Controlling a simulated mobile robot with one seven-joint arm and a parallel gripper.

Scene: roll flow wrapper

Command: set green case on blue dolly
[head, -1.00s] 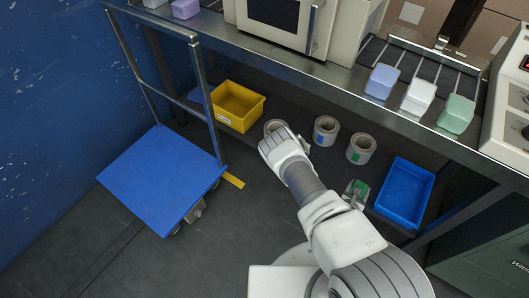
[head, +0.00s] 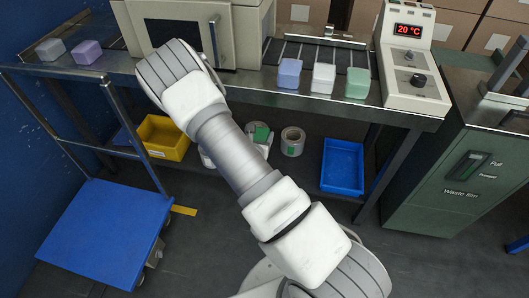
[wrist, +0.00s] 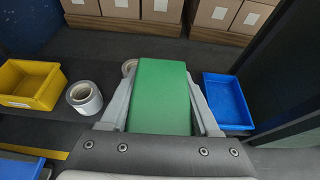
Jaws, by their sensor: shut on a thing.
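The green case (wrist: 160,95) is between the two pale fingers of my gripper (wrist: 161,82) in the wrist view, with its broad green face showing. My gripper is shut on it. In the head view my arm covers most of the gripper; a small green patch of the case (head: 262,133) seems to show beside the forearm, in front of the lower shelf. The blue dolly (head: 105,232) stands on the floor at lower left, its flat deck empty and its handle frame on the shelf side. A blue edge of it (wrist: 20,168) shows at the wrist view's lower left. Case and dolly are apart.
On the lower shelf are a yellow bin (head: 162,140), tape rolls (head: 292,141) and a blue bin (head: 342,167). Above, the bench (head: 225,92) holds a machine and several pastel blocks. A green waste bin (head: 450,185) stands right. Floor before the dolly is clear.

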